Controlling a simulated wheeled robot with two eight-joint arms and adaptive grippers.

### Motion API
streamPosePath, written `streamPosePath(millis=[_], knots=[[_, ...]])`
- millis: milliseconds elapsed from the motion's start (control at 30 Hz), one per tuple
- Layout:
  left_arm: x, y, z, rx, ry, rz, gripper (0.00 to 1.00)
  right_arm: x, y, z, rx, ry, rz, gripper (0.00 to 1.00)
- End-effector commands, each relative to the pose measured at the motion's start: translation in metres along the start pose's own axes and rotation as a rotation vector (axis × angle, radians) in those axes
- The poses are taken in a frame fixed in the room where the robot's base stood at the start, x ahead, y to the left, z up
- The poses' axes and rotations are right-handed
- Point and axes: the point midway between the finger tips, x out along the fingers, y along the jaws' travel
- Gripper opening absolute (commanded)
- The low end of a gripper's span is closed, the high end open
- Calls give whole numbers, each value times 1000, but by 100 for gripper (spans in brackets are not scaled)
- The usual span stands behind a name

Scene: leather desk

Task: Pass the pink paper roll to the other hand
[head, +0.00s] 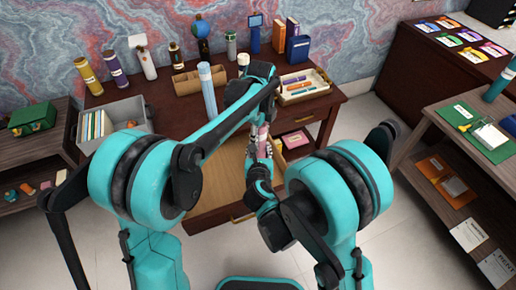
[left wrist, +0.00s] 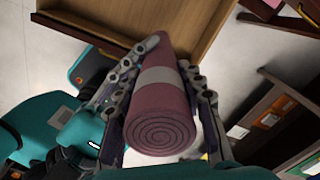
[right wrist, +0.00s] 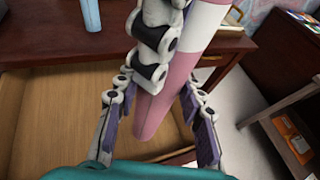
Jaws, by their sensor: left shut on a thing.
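The pink paper roll (left wrist: 160,110), with a pale band around its middle, is held between the fingers of my left gripper (left wrist: 160,85); its spiral end faces the left wrist camera. In the head view the roll (head: 262,131) is small and partly hidden by my arms. In the right wrist view the roll (right wrist: 156,118) hangs tilted, its lower end between the spread fingers of my right gripper (right wrist: 158,115). The right fingers stand apart on both sides of it, with a gap visible at the left. The left gripper's fingers (right wrist: 158,40) are above, on the roll.
An open wooden drawer (head: 222,182) is below the grippers, under the dark desk (head: 150,103). A blue roll (head: 207,92), a cardboard organizer (head: 185,83) and a pale tray (head: 319,91) are on the desk. A grey bin (head: 127,113) stands at left.

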Motion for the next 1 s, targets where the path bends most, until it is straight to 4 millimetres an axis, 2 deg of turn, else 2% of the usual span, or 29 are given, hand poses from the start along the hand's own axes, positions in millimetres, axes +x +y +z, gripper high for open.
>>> streamPosePath(millis=[67, 100, 167, 467, 567, 667, 1000], knots=[[-1, -2, -6, 6, 10, -4, 0, 0, 5, 0, 2, -1, 12, 4], [-1, -2, -6, 7, 11, -4, 46, 0, 6, 0, 1, -2, 13, 4], [-1, -2, -6, 7, 10, -4, 62, 0, 6, 0, 2, -1, 12, 4], [-1, -2, -5, 5, 8, -3, 62, 0, 4, 0, 1, -1, 9, 4], [-7, -2, -4, 5, 7, -3, 62, 0, 4, 0, 1, -1, 9, 4], [-21, -1, -4, 5, 7, -3, 62, 0, 4, 0, 1, -1, 8, 4], [-93, -1, -4, 6, 8, -3, 62, 0, 4, 0, 1, -1, 8, 4]])
